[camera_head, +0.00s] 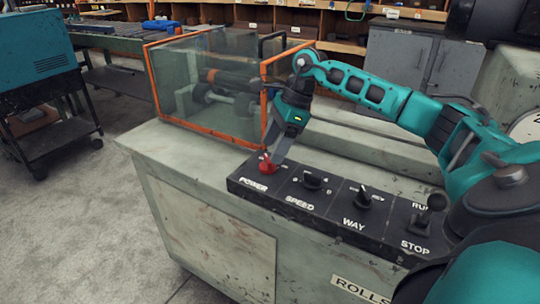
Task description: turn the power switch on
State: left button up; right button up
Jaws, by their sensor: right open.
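The red power switch (264,170) sits at the left end of the black control panel (318,213), above the label POWER. My right gripper (275,153) reaches down over it from the upper right. Its fingers are apart and lie close around or beside the switch. I cannot tell whether they touch it. My left gripper is not in view.
On the panel to the right are the black SPEED knob (312,182), the WAY knob (364,198) and the RUN/STOP lever (430,213). An orange-framed glass guard (205,125) stands just behind and left. Open floor (85,220) lies to the left.

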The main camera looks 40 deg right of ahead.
aim_at(268, 164)
jog(key=shift+x, duration=1.45)
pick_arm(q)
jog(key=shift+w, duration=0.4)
pick_arm(e)
jog(key=shift+c, duration=0.2)
jog(key=c, duration=1)
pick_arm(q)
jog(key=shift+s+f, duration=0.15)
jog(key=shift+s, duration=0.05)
